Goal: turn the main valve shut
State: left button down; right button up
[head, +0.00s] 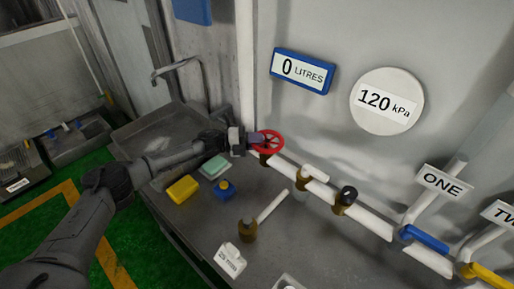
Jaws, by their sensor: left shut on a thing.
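The main valve's red handwheel (270,143) sits on a brass body at the left end of the white pipe on the bench. My left gripper (254,140) reaches in from the left and is shut on the left side of the red wheel's rim. The fingers hide that part of the rim. A blue-framed display (302,71) above reads 0 LITRES, and a round white gauge (387,101) reads 120 kPa. My right gripper is not in view.
A yellow block (182,189), a pale green block (214,167) and a blue item (224,190) lie near my left forearm. A brass fitting with a white handle (247,231) stands on the bench. Blue (423,238) and yellow (490,277) levers are at right.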

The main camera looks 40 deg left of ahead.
pick_arm(q)
jog(key=shift+w+f+m+g+h+b, duration=0.1)
jog(key=shift+m+g+h+b, duration=0.2)
jog(key=shift+g+b, duration=0.1)
jog(key=c, duration=1)
grip_release()
jog(key=shift+c, duration=0.2)
jog(key=v, duration=1.3)
jog(key=shift+a+b, duration=0.35)
jog(key=shift+a, duration=0.05)
